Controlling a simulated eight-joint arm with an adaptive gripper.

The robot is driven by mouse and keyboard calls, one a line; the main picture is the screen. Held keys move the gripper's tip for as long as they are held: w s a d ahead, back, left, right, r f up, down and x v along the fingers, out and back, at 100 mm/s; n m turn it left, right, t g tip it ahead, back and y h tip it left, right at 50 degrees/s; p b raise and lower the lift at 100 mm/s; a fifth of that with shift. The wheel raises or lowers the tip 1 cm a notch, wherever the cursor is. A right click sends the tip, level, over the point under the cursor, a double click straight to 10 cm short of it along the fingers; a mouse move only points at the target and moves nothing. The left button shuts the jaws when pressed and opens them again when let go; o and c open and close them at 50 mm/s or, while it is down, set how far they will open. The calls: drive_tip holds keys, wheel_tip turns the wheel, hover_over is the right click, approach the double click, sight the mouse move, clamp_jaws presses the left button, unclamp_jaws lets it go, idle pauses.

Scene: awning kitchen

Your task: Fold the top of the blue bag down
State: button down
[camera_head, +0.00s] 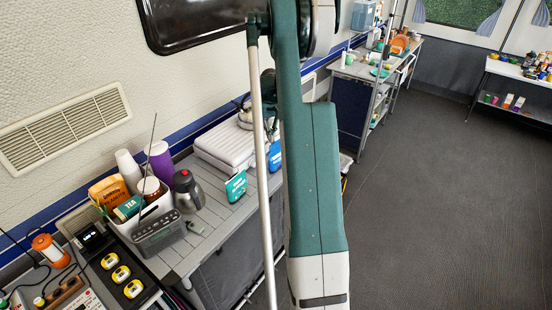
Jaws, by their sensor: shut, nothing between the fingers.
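A small teal-blue packet (236,186) with pale lettering stands upright near the front edge of the grey slatted counter (215,222). My arm crosses the middle of the view from top to bottom, right of the first packet. My gripper is not visible.
A steel flask (187,190), a radio (159,234), stacked cups (129,167) and a purple cup (161,160) crowd the counter left of the packets. White folded cloths (222,148) lie behind them. The dark floor (430,200) at right is open.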

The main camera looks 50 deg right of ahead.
drive_tip(key=shift+s+a+b, duration=0.1)
drive_tip(key=shift+s+b, duration=0.25)
drive_tip(key=shift+s, duration=1.4)
drive_tip(key=shift+s+f, duration=0.15)
drive_tip(key=shift+s, duration=0.15)
drive_tip(key=shift+s+f+b, duration=0.2)
drive_tip(key=shift+s+b, duration=0.15)
drive_tip(key=shift+b, duration=0.05)
drive_tip(key=shift+s+a+f+b, duration=0.1)
drive_tip(key=shift+s+f+b, duration=0.3)
drive_tip(key=shift+s+f, duration=0.1)
idle(0.3)
drive_tip(key=shift+r, duration=0.1)
idle(0.4)
wheel_tip(320, 180, up, 8)
drive_tip(key=s+p, duration=0.2)
idle(1.1)
drive_tip(key=shift+w, duration=0.1)
idle(0.5)
